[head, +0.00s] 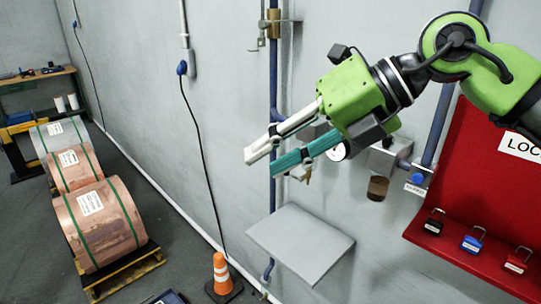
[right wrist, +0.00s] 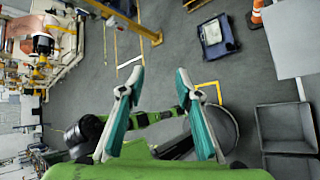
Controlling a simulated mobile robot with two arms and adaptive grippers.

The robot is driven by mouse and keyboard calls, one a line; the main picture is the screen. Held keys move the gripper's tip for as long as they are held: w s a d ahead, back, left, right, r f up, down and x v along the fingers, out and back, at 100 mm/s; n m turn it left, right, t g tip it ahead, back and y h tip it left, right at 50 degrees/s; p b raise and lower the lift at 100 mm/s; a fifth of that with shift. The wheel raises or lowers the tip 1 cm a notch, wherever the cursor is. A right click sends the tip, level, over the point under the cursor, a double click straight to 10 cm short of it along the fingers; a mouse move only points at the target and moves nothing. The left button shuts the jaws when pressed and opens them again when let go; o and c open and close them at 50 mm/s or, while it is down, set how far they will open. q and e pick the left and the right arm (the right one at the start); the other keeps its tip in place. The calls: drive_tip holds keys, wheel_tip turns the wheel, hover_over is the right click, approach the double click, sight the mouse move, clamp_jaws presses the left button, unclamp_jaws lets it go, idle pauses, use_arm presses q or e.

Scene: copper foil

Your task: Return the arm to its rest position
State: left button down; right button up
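My right arm comes in from the right in the head view, green with a dark wrist. My right gripper (head: 264,164) is held up in front of the grey wall and points to the lower left. Its two fingers, with teal pads, are apart with nothing between them. The right wrist view also shows the gripper (right wrist: 159,76) open and empty, above the grey floor. My left gripper shows in neither view.
A blue pipe (head: 273,92), a gauge (head: 337,153) and a grey shelf (head: 300,242) are on the wall by the gripper. A red lockout board (head: 455,190) with padlocks stands right. Copper coils (head: 103,222) and an orange cone (head: 222,275) stand on the floor.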

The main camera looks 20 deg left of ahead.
drive_tip(key=shift+s+a, duration=0.15)
drive_tip(key=shift+a, duration=0.05)
idle(0.4)
